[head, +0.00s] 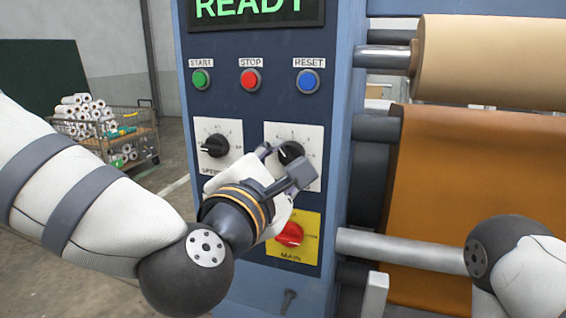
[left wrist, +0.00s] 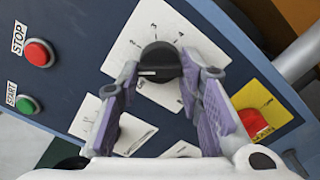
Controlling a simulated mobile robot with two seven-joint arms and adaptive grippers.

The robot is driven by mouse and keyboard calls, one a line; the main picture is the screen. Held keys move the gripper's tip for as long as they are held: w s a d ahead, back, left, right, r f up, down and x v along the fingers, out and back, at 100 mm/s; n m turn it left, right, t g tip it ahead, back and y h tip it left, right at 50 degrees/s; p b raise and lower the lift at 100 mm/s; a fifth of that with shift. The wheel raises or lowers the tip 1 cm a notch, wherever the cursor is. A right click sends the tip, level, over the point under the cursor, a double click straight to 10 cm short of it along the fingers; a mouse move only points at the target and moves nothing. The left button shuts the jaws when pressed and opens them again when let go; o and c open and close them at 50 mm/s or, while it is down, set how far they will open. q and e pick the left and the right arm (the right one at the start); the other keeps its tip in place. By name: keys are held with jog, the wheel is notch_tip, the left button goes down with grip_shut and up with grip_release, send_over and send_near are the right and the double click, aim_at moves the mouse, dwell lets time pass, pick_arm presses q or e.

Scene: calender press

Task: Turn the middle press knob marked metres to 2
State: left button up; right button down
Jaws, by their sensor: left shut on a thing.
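The middle press knob (head: 291,152) is a black round knob on a white square dial plate, right of the speed knob. In the left wrist view the black knob (left wrist: 160,58) shows with numbers around it, including a 3 and a 4. Its white pointer line lies toward the picture's left; the exact mark it meets is too small to tell. My left gripper (head: 284,168) is at this knob, and in the left wrist view its two fingers (left wrist: 167,80) are closed on either side of it. The "metres" label is hidden. My right gripper is out of view.
The speed knob (head: 216,146) is left of the dial, and the red main switch (head: 290,234) on yellow is below. Start (head: 201,79), stop (head: 250,80) and reset (head: 308,82) buttons are above. Rollers with brown sheet (head: 480,180) stand right. A cart (head: 110,135) stands back left.

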pick_arm(q)
jog(key=m, duration=0.3)
jog(key=shift+r, duration=0.1)
jog(key=shift+a+r+m, duration=0.1)
jog(key=shift+m, duration=1.8)
jog(key=o, duration=1.2)
jog(key=shift+w, duration=0.15)
jog(key=shift+c, duration=0.2)
